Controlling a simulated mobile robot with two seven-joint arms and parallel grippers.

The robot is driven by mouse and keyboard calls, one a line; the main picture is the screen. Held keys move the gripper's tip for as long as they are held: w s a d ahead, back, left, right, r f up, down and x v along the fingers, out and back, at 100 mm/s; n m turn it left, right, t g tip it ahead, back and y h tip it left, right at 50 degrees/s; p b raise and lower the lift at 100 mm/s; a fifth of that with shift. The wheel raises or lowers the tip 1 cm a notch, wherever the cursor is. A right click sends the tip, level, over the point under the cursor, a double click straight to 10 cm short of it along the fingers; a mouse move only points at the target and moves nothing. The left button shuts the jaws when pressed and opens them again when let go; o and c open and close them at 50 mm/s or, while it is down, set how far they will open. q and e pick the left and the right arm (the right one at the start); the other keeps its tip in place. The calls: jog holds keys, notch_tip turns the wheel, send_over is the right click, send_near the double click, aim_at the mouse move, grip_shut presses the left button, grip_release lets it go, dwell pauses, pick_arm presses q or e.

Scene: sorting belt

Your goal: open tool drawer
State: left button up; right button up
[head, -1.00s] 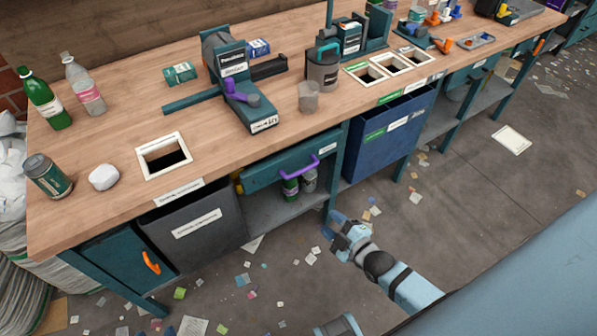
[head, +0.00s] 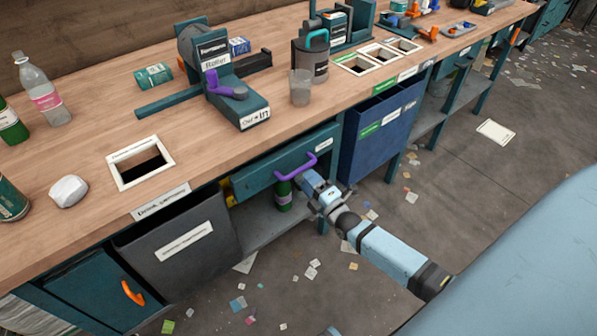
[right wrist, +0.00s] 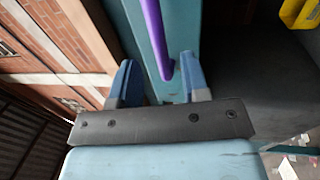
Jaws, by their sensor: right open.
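The tool drawer (head: 262,172) is a teal drawer under the wooden bench, with a purple bar handle (head: 296,168) on its front. It looks shut. My right gripper (head: 308,180) is at the right end of the handle. In the right wrist view the open blue fingers (right wrist: 160,82) point at the teal drawer front, and the purple handle (right wrist: 155,35) runs down to the space between them. I cannot tell whether the fingers touch it. My left gripper is not in view.
Below the drawer is a grey shelf (head: 268,226) with a green can (head: 283,195). A dark grey bin (head: 180,240) hangs left of the drawer and a blue bin (head: 375,140) hangs right. Paper scraps litter the floor, which is otherwise open in front.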

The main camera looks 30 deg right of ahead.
aim_at(299, 168)
jog(key=x, duration=0.5)
jog(key=shift+b, duration=0.3)
jog(key=shift+a, duration=0.1)
grip_shut()
